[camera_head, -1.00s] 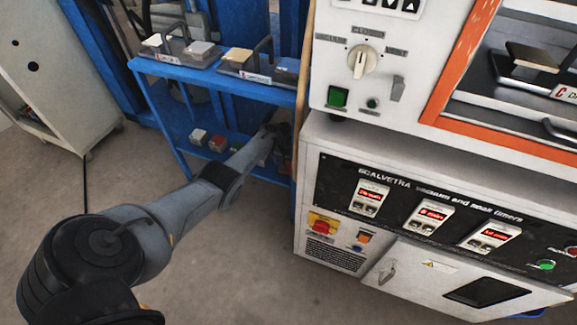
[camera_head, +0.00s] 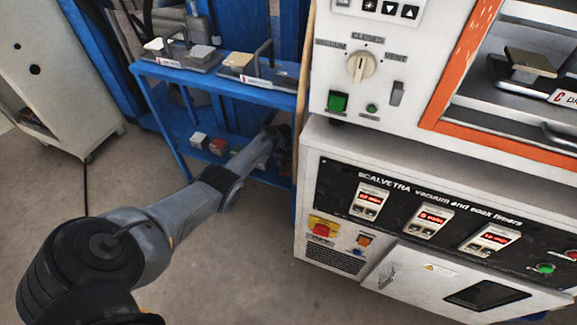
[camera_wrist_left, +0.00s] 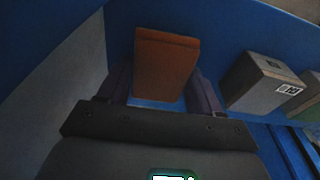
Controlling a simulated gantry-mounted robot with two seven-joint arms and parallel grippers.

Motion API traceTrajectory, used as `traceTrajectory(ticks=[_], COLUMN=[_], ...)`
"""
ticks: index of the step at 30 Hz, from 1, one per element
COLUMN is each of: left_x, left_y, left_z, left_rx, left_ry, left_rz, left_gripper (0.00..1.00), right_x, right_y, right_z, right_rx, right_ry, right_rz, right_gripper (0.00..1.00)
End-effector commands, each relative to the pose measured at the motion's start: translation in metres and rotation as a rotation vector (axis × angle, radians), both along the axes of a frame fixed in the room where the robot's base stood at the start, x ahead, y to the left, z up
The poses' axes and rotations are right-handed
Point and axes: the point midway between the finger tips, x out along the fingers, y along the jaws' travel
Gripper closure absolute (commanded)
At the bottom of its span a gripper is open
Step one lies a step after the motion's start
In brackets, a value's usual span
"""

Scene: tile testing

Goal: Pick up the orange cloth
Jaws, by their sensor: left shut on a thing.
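The orange cloth (camera_wrist_left: 166,58) shows in the left wrist view as a flat, folded, brownish-orange block between the two dark fingers. My left gripper (camera_wrist_left: 162,78) is shut on it, with one finger at each side. In the head view my left gripper (camera_head: 275,135) reaches into the lower level of the blue shelf (camera_head: 215,82), next to the white oven cabinet. The cloth cannot be made out clearly there. My right gripper is in neither view.
A grey box with a label (camera_wrist_left: 262,80) sits close to the right of the cloth. Small sample blocks (camera_head: 199,140) lie on the lower shelf. The upper shelf and the white oven cabinet (camera_head: 345,190) stand close around the arm. Open floor (camera_head: 240,270) lies in front.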

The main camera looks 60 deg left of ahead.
Motion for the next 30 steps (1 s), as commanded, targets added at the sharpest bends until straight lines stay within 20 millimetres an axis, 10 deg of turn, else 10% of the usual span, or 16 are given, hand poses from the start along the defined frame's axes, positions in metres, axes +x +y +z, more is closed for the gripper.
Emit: traceTrajectory(ticks=[17, 30], left_x=[-0.002, -0.072], left_y=[0.002, 0.081], left_z=[0.076, 0.069], left_rx=[-0.001, 0.000], left_ry=[-0.001, 0.002], left_rz=[-0.001, 0.005], left_gripper=[0.64, 0.64], right_x=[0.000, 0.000], right_y=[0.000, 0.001], right_z=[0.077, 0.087], right_rx=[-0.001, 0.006], right_ry=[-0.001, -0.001], right_rz=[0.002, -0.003], right_gripper=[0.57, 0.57])
